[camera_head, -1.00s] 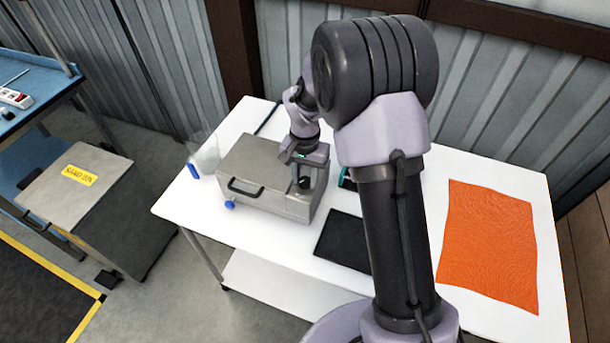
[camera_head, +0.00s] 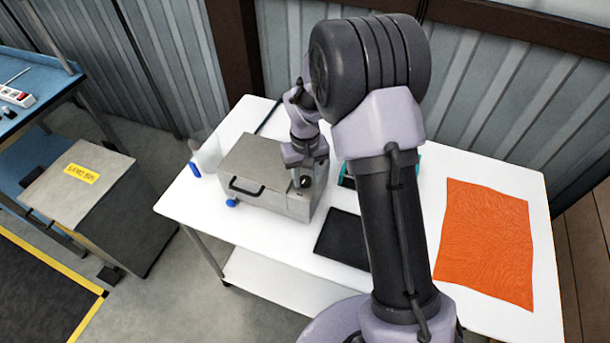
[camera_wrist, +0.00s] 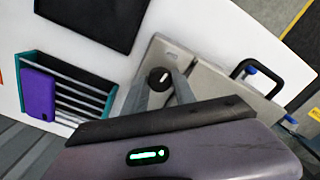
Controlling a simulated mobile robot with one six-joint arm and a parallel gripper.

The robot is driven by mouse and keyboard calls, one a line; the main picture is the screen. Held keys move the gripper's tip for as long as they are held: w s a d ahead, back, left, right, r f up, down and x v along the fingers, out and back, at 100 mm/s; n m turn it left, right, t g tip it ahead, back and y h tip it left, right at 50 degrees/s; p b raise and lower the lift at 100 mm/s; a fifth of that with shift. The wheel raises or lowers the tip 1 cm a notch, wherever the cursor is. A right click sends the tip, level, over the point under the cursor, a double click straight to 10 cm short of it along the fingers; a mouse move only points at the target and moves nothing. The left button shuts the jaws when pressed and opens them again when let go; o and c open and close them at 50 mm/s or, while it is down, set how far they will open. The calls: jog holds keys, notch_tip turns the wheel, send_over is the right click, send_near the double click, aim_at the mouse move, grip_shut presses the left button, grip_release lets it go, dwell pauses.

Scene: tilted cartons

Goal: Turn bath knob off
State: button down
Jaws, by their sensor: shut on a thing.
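The bath is a grey metal box (camera_head: 255,170) with a closed lid on the white table. Its round black knob (camera_head: 305,182) sits near the right end of the top. In the wrist view the knob (camera_wrist: 159,79) shows a pale pointer mark. My gripper (camera_wrist: 161,84) has one finger on each side of the knob and is shut on it. In the head view my gripper (camera_head: 304,176) comes down on the knob from above. The exact finger contact is partly hidden.
An orange cloth (camera_head: 487,240) lies far right.

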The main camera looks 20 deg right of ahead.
aim_at(305, 181)
dwell(0.4)
jog(key=c, duration=1.3)
grip_release()
notch_tip(305, 181, up, 18)
jog(key=p, duration=0.3)
jog(key=shift+f+p, duration=0.25)
jog(key=shift+p, duration=0.05)
jog(key=s+a+f+m+t+y+b, duration=0.1)
jog(key=s+a+f+m+t+b, duration=0.1)
jog(key=s+b, duration=0.6)
jog(key=s+a+f+m+t+y+b, duration=0.1)
jog(key=s+f+m+t+b, duration=0.2)
jog(key=s+b, duration=0.6)
jog(key=s, duration=0.8)
jog(key=shift+s+a+t, duration=0.15)
jog(key=shift+a+t, duration=0.25)
